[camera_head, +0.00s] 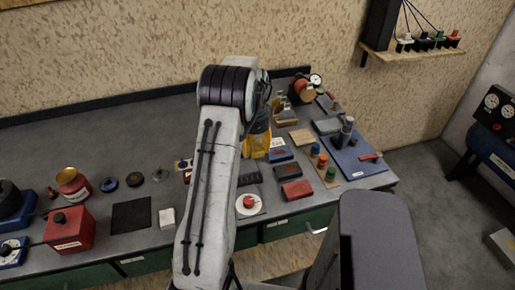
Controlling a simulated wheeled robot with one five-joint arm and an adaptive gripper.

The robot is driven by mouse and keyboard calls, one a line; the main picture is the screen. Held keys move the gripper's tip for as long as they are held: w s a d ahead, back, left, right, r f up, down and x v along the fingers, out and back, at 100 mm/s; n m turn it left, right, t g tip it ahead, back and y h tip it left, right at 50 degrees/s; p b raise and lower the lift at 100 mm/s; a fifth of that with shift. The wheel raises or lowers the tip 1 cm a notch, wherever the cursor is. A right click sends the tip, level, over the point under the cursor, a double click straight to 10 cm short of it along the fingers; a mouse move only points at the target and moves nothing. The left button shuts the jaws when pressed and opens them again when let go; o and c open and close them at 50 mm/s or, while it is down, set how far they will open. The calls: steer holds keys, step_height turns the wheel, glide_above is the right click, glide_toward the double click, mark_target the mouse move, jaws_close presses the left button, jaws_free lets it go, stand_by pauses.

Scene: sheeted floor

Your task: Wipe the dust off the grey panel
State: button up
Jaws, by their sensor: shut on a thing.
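My pale arm rises through the middle of the head view and bends at a dark ribbed joint. Its far end is hidden behind it, so I cannot make out my gripper's fingers or what they hold. A yellow thing (256,142) shows just right of the arm; I cannot tell whether it stands on the bench or is part of what I hold. I cannot tell for sure which plate is the grey panel. A small grey plate (327,126) lies right of the arm, and a dark square sheet (131,215) lies to the left. No dust can be made out.
The grey bench (130,160) has free room at back left. A red box (71,229) and a red tin (73,184) stand at left. A white block (167,218) lies near the front. A blue mat (352,160) with bottles, and several small blocks, crowd the right.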

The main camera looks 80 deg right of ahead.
steer(key=shift+r+p, duration=0.45)
steer(key=shift+r, duration=0.7)
steer(key=shift+w, duration=0.15)
